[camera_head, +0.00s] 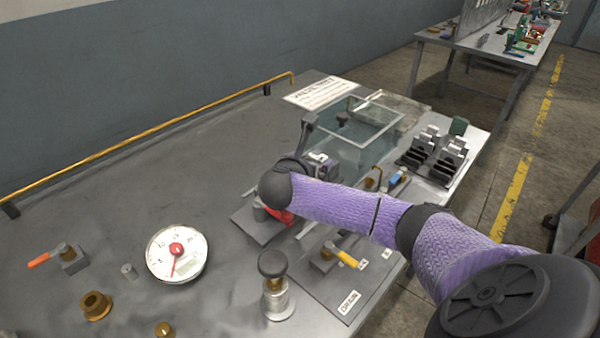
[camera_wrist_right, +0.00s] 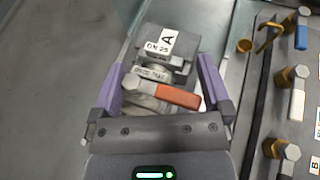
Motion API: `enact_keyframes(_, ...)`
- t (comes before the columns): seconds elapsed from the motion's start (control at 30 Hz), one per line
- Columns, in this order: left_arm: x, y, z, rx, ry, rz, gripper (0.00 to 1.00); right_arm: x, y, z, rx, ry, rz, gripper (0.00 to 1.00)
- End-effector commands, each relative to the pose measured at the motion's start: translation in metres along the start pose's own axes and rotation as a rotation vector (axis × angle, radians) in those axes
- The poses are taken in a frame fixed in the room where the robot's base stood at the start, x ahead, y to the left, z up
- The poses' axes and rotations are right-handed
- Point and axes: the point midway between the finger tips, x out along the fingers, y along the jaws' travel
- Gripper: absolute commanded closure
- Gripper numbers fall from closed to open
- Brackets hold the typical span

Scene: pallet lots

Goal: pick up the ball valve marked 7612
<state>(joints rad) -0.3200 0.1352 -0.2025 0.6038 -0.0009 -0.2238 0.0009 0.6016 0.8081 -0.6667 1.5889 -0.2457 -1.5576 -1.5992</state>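In the right wrist view a ball valve (camera_wrist_right: 150,88) with an orange-red lever (camera_wrist_right: 165,95) sits against a dark grey block (camera_wrist_right: 166,48) labelled A and DN 25. The valve has a small white tag whose number looks like 7612, though it is hard to read. My right gripper (camera_wrist_right: 160,64) is open, with its purple fingers on either side of the valve and visible gaps beside it. In the head view my right arm and wrist hide most of the valve; a bit of red (camera_head: 281,216) shows below the wrist. My left gripper is not in view.
A board (camera_head: 322,286) with labelled spots holds valves with yellow (camera_head: 346,258) and blue (camera_head: 397,180) levers. A glass tank (camera_head: 362,145) stands behind. A dial gauge (camera_head: 176,253), a black-knobbed fitting (camera_head: 276,285) and another orange-levered valve (camera_head: 60,256) stand nearer. The table's left rear is clear.

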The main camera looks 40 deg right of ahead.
Motion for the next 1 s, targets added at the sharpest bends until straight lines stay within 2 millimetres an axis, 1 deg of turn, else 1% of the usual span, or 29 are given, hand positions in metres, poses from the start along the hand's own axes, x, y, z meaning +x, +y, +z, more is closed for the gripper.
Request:
enact_keyframes(0.03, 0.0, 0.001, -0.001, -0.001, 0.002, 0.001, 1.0, 0.0, 0.0, 0.0, 0.0, 0.001, 0.001, 0.32)
enact_keyframes(0.07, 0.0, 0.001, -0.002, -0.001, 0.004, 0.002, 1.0, 0.0, 0.0, 0.0, 0.0, 0.0, 0.001, 0.38)
enact_keyframes(0.1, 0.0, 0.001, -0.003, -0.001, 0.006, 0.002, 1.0, 0.0, 0.0, 0.0, 0.0, 0.0, 0.001, 0.47)
enact_keyframes(0.17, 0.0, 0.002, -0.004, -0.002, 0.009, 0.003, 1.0, 0.0, 0.0, 0.0, 0.0, 0.0, 0.001, 0.59)
enact_keyframes(0.2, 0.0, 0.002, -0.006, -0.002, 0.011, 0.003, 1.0, 0.0, 0.0, 0.0, 0.0, 0.0, 0.001, 0.68)
enact_keyframes(0.27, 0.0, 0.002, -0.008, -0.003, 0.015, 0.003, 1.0, 0.0, 0.0, 0.0, -0.001, 0.0, 0.001, 0.8)
enact_keyframes(0.3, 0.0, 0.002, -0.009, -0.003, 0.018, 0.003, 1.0, -0.001, 0.0, 0.0, -0.001, 0.001, 0.001, 0.89)
enact_keyframes(0.37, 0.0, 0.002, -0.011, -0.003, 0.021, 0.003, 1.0, -0.001, 0.0, 0.0, -0.001, 0.001, 0.001, 1.0)
enact_keyframes(0.67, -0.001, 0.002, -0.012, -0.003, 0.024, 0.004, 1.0, -0.001, 0.0, 0.002, 0.001, -0.001, 0.001, 1.0)
enact_keyframes(0.77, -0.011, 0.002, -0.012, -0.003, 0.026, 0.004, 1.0, -0.008, 0.0, 0.018, 0.003, -0.003, 0.001, 1.0)
enact_keyframes(0.9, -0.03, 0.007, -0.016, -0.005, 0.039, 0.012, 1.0, -0.023, 0.0, 0.055, 0.007, -0.005, 0.002, 1.0)
enact_keyframes(1.0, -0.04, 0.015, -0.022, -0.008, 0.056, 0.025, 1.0, -0.031, 0.0, 0.076, 0.006, -0.005, 0.001, 1.0)
